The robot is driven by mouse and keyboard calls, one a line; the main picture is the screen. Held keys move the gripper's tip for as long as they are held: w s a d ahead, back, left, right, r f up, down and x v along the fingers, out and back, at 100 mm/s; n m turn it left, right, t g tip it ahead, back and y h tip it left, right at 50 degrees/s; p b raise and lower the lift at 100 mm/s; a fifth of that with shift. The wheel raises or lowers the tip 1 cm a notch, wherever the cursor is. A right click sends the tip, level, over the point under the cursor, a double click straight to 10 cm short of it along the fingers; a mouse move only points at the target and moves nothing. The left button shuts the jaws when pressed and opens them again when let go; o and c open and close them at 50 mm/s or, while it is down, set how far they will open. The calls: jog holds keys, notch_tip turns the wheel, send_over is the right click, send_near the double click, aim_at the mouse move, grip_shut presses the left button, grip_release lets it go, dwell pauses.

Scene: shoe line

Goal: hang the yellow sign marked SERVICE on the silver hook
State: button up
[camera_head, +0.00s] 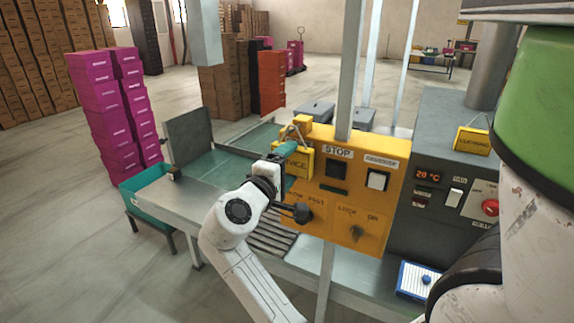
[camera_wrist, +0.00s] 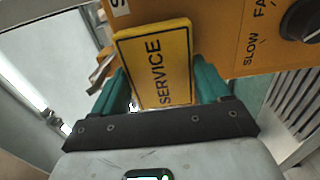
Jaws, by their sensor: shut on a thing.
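The yellow sign marked SERVICE (camera_wrist: 160,65) is between the green fingers of my gripper (camera_wrist: 163,88) in the wrist view, its lettering running up the picture. In the head view the sign (camera_head: 301,164) is partly covered by my gripper (camera_head: 287,152), which is shut on it. The sign is in front of the left part of the yellow control panel (camera_head: 335,210). A loop (camera_head: 291,131) shows above the sign in the head view. A silver metal piece (camera_wrist: 101,72) beside the sign in the wrist view may be the hook; I cannot tell whether the loop is on it.
The panel carries a STOP label, buttons and knobs and stands by a metal post (camera_head: 351,70). Another yellow sign (camera_head: 472,141) hangs on the grey machine (camera_head: 432,140) at right. A teal bin (camera_head: 150,195) and stacked magenta boxes (camera_head: 105,110) are at left.

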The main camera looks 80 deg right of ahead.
dwell(0.4)
jog(key=o, duration=1.1)
jog(key=b+v, duration=0.2)
jog(key=v, duration=0.9)
jog(key=shift+s+f, duration=0.1)
jog(key=a+f+n+t+y, duration=0.1)
jog(key=a+f+t+y, duration=0.25)
jog(key=f, duration=0.75)
jog(key=a+f+n+t+y, duration=0.1)
jog(key=a+f+t+y, duration=0.3)
jog(key=f, duration=0.7)
jog(key=s+a+f+y, duration=0.2)
jog(key=a+f+y, duration=0.1)
jog(key=a+f, duration=0.1)
jog(key=s+a+f+g+y, duration=0.1)
jog(key=s+a+f+y, duration=0.2)
jog(key=a+f, duration=0.1)
jog(key=s+a+f+g+y, duration=0.1)
jog(key=s+a+f+y, duration=0.2)
jog(key=f, duration=0.3)
jog(key=shift+s+a+f+y, duration=0.1)
jog(key=shift+a+y, duration=0.1)
jog(key=shift+a, duration=0.25)
jog(key=shift+s+a+f+y, duration=0.1)
jog(key=shift+a+y, duration=0.05)
jog(key=shift+a, duration=0.3)
